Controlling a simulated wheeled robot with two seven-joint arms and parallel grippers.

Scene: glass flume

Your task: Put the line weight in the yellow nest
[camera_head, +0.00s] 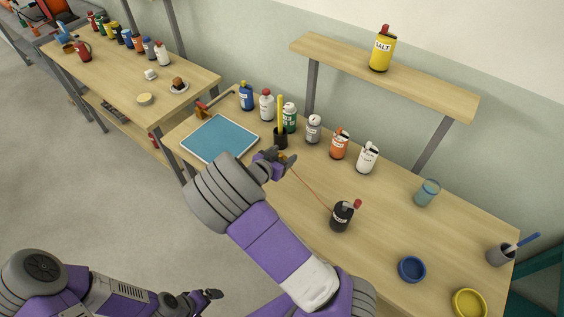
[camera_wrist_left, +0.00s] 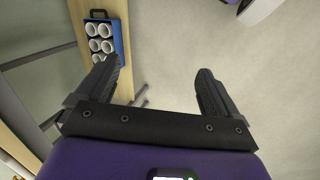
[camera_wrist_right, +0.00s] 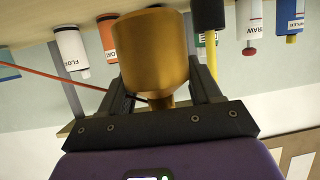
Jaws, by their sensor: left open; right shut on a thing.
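My right gripper (camera_head: 283,162) is shut on the line weight and holds it above the middle of the bench. In the right wrist view the weight is a brass-coloured cylinder (camera_wrist_right: 152,50) with a narrower neck between the fingers. In the head view the gripper mostly hides it. A thin red line (camera_head: 312,190) runs from it towards a black bottle (camera_head: 341,217) with a red cap. The yellow nest (camera_head: 457,305) is a round ring at the bench's front right, cut by the picture's bottom edge, far from the gripper. My left gripper (camera_head: 212,296) is open and empty, off the bench.
A blue ring (camera_head: 402,270) lies left of the yellow nest. A grey cup (camera_head: 499,256) with a blue stick and a glass jar (camera_head: 427,193) stand at the right. Several bottles line the back. A teal mat (camera_head: 220,139) lies left. The bench between the black bottle and blue ring is clear.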

